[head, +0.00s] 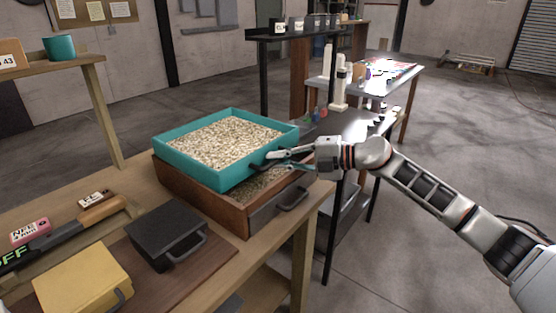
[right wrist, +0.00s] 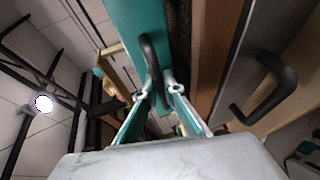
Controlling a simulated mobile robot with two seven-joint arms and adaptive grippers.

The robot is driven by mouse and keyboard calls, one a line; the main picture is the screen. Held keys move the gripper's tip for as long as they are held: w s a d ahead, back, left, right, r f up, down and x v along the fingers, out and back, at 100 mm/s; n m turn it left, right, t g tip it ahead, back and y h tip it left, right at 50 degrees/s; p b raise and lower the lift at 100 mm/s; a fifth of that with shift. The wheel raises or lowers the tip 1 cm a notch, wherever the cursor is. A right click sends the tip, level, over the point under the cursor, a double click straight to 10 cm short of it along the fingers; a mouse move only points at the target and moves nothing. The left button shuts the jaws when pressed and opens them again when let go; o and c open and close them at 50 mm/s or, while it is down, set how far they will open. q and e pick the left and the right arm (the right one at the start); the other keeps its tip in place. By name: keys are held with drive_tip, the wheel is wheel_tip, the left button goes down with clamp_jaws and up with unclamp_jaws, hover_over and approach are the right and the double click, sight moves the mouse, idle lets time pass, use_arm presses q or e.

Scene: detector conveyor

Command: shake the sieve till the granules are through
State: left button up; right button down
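The teal sieve (head: 186,174) is a square tray full of pale granules (head: 225,139). It sits over a brown wooden box (head: 220,205), turned slightly off the box's edges. More granules show inside the box through the gap at the right. My right gripper (head: 275,157) is at the sieve's dark front handle (head: 260,166). In the right wrist view the fingers (right wrist: 161,92) stand on either side of the handle (right wrist: 153,70) and appear closed on it. My left gripper is in neither view.
The wooden box has its own dark handle (head: 293,199). A black case (head: 166,235), a yellow case (head: 82,280) and a pink block (head: 29,231) lie on the wooden table (head: 150,190) at the left. A dark side table (head: 352,124) stands behind my right gripper.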

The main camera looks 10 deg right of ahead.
drive_tip(key=shift+s+d, duration=0.15)
drive_tip(key=s+d+p, duration=0.1)
drive_tip(key=s, duration=0.1)
drive_tip(key=s+d+p, duration=0.2)
drive_tip(key=shift+s+d, duration=0.1)
drive_tip(key=shift+s, duration=0.05)
drive_tip(key=c, duration=2.4)
unclamp_jaws()
drive_tip(key=v, duration=1.2)
